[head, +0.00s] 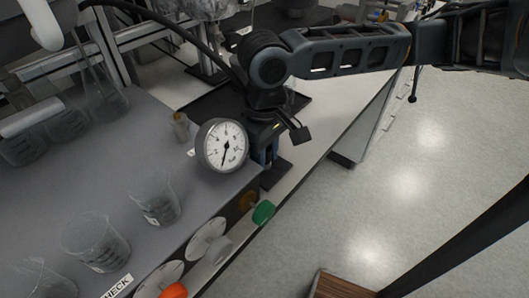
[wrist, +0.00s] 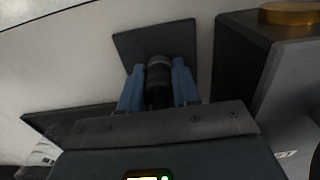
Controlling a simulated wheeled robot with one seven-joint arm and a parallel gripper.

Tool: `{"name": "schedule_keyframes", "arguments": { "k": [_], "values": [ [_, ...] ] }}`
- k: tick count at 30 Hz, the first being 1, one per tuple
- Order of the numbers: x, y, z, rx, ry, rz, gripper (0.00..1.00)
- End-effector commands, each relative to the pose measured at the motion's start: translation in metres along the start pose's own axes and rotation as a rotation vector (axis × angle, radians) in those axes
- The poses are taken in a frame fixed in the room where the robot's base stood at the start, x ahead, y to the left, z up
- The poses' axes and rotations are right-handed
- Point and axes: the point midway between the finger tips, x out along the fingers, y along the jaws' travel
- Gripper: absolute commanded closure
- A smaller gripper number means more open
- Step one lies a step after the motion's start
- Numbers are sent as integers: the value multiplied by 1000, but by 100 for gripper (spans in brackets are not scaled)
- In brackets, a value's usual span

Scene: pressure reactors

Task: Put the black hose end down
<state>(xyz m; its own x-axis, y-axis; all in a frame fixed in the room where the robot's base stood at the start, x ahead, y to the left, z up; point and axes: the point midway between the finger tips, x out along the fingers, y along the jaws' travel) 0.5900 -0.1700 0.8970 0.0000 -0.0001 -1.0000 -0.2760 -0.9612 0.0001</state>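My gripper (head: 266,157) points down at the front strip of the bench, just right of the round pressure gauge (head: 222,146). In the wrist view its two blue fingers (wrist: 158,68) close on both sides of the black hose end (wrist: 159,88), a dark ribbed cylinder. A dark square pad (wrist: 130,42) lies beyond the fingertips; it also shows in the head view (head: 277,174). I cannot tell whether the hose end touches the pad. In the head view the hose end is mostly hidden by my gripper.
Glass beakers (head: 157,198) stand on the grey cabinet left of the gauge. Its front carries green (head: 263,212) and orange (head: 174,291) knobs. A dark box with a brass knob (wrist: 290,13) is close on the right in the wrist view. Open floor (head: 400,200) lies to the right.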

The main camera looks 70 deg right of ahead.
Motion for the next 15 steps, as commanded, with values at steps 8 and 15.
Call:
{"name": "schedule_keyframes", "arguments": {
  "k": [8,15],
  "values": [
    [0,0,0,0,0,0,44],
    [-2,0,0,0,0,0,44]
  ]
}}
